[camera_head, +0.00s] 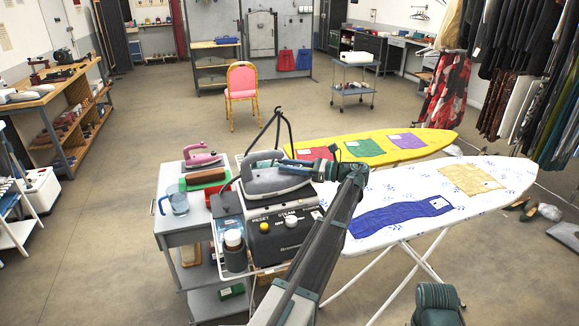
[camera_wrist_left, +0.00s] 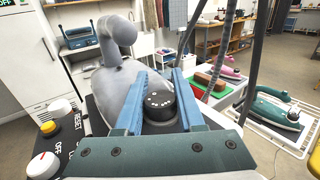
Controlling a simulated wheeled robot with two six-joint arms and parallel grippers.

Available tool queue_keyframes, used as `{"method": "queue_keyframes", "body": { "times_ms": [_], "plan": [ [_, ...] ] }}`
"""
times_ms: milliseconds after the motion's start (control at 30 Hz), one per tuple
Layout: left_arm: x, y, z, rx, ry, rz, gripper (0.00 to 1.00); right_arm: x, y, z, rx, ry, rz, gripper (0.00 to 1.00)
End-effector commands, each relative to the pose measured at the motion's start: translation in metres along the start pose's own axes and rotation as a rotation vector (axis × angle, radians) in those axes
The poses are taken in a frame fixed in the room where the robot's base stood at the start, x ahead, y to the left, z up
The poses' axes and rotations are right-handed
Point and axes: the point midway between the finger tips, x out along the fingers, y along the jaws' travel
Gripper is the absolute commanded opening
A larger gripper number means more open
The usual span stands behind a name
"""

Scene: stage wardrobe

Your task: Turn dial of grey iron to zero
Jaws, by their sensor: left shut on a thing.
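The grey iron (camera_head: 272,182) rests on the black steam station (camera_head: 285,240) on the cart, and its grey body (camera_wrist_left: 118,88) fills the middle of the left wrist view. Its round black dial (camera_wrist_left: 158,104) has white marks on top. My left gripper (camera_wrist_left: 160,76) has one blue finger on each side of the dial and is shut on it. In the head view this gripper (camera_head: 299,164) reaches the iron from the right, and the dial is hidden there. I cannot read the dial's setting. My right gripper is not in view.
A pink iron (camera_head: 202,158), a blue jug (camera_head: 175,200) and a white-capped bottle (camera_head: 234,250) stand close by on the cart. A green iron (camera_wrist_left: 268,110) lies beyond the dial. A white ironing board (camera_head: 475,215) and a yellow one (camera_head: 430,140) stand right. Open floor lies left.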

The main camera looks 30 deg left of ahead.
Motion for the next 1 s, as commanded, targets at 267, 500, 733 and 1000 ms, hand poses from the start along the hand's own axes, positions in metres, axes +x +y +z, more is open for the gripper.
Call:
{"method": "queue_keyframes", "body": {
  "times_ms": [267, 500, 733, 1000],
  "plan": [
    [0.000, 0.000, 0.000, 0.000, 0.000, 0.001, 0.45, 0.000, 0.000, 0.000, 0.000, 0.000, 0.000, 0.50],
    [0.000, 0.000, 0.000, 0.000, 0.000, 0.000, 0.68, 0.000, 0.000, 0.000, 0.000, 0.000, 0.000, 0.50],
    [-0.003, 0.000, 0.000, 0.000, 0.000, -0.001, 0.68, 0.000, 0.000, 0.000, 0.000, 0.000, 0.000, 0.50],
    [-0.047, -0.002, 0.000, 0.000, 0.000, -0.003, 0.68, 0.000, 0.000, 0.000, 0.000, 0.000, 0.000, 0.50]
  ]
}}
